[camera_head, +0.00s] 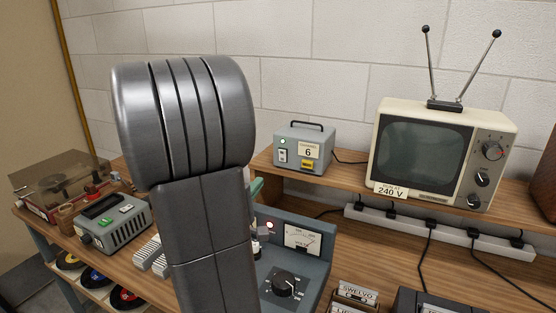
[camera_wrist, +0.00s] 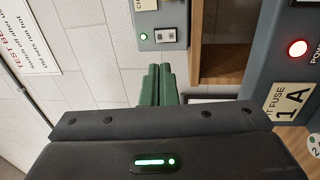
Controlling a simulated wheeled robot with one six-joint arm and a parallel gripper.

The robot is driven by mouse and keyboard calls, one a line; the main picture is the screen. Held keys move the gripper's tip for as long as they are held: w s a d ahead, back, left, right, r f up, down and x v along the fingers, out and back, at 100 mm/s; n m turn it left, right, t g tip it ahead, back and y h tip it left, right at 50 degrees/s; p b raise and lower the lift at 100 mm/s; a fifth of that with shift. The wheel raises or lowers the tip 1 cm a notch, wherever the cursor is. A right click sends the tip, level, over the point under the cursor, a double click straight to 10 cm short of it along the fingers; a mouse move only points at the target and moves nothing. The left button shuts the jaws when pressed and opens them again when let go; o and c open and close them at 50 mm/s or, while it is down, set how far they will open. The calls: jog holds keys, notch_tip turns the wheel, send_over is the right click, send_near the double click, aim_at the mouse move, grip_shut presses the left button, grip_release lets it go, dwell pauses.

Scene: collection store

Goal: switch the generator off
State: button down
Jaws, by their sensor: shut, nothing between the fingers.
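A grey box with a black handle and a "6" label, which looks like the generator (camera_head: 317,138), stands on the raised wooden shelf left of the television. Its front has a lit green lamp (camera_head: 283,142) and a small white-framed switch (camera_head: 282,155). In the wrist view the box shows at the top, with the lit lamp (camera_wrist: 143,36) and the switch (camera_wrist: 166,36). The switch position is too small to tell. My gripper (camera_wrist: 158,68) is shut and empty, its green fingers pointing toward the box, apparently short of it. In the head view my arm hides most of the gripper.
A blue-grey meter unit (camera_head: 308,231) with a knob and lit red lamp stands close by; it shows right in the wrist view (camera_wrist: 291,75). A cream television (camera_head: 447,117) and power strip (camera_head: 440,229) are right. A grey-green device (camera_head: 112,222) and record player (camera_head: 60,184) are left.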

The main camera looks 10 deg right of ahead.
aim_at(284, 151)
jog(key=p+x, duration=0.2)
jog(key=x, duration=1.2)
jog(key=shift+p, duration=0.35)
jog(key=shift+r, duration=0.1)
jog(key=shift+w+d+r+p, duration=0.1)
jog(key=shift+w+r+p, duration=0.1)
jog(key=shift+r+p, duration=0.3)
jog(key=shift+f, duration=0.2)
jog(key=shift+s, duration=0.15)
